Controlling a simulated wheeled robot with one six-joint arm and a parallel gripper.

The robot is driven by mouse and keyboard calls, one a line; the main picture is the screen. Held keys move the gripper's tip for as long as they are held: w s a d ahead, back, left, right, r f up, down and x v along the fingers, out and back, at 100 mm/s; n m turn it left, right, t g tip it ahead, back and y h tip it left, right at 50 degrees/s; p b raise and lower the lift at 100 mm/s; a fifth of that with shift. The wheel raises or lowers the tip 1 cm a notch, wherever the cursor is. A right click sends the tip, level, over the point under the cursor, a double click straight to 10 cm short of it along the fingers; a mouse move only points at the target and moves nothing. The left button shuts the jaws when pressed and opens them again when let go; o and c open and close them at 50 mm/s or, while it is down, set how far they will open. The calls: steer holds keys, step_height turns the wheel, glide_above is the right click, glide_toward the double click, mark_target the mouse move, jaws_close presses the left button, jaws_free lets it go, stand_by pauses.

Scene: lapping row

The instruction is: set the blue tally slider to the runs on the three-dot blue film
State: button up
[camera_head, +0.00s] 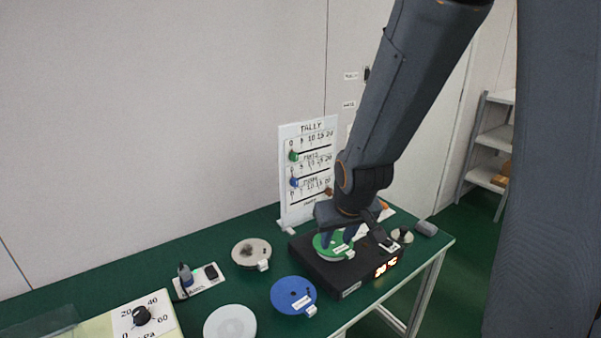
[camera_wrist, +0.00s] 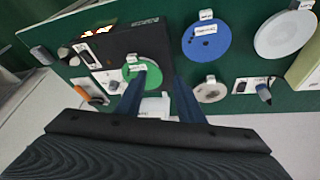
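The white tally board (camera_head: 309,165) stands at the back of the green bench. My gripper (camera_head: 337,238) is over a green disc (camera_head: 333,254) on a black machine. In the wrist view its fingers (camera_wrist: 160,78) are apart, with nothing clearly held.
A green slider (camera_head: 294,156) is above the blue one.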

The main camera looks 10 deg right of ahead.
steer(key=w+d+f+n+t, duration=0.15)
steer(key=w+t, duration=0.25)
steer(key=w, duration=0.9)
steer(key=n+t+y, duration=0.3)
steer(key=t+y, duration=0.4)
steer(key=t, duration=0.1)
glide_toward(297, 184)
steer(key=shift+m, duration=0.25)
steer(key=shift+p+x, duration=1.15)
steer(key=shift+x, duration=3.1)
steer(key=shift+c, duration=0.4)
jaws_close()
